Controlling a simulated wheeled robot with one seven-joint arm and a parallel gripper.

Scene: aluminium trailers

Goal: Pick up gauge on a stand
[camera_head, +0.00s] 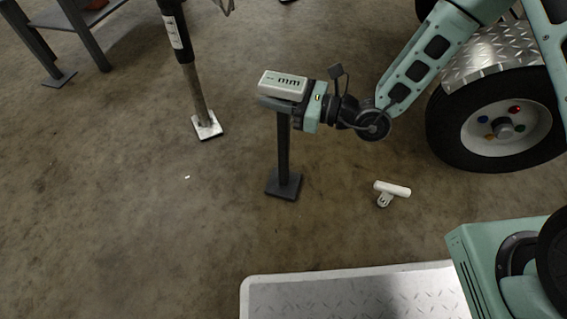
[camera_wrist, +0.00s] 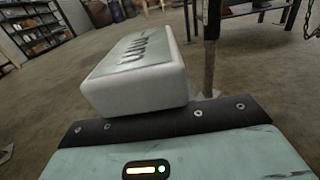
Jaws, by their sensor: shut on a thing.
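The gauge (camera_head: 284,83) is a pale box with dark "mm" lettering on its top. It is at the top of a dark stand (camera_head: 284,150) with a square foot on the floor. My gripper (camera_head: 298,110) reaches in from the right and is shut on the gauge. The fingers are mostly hidden under the gauge in the head view. In the wrist view the gauge (camera_wrist: 140,75) sits directly in front of my gripper, slightly tilted in the picture. I cannot tell whether the gauge is clear of the stand's top.
A trailer wheel (camera_head: 500,125) stands at the right. A post with a square foot (camera_head: 206,126) is left of the stand. A white T-shaped piece (camera_head: 392,190) lies on the floor. A grey bench (camera_head: 85,35) is at upper left.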

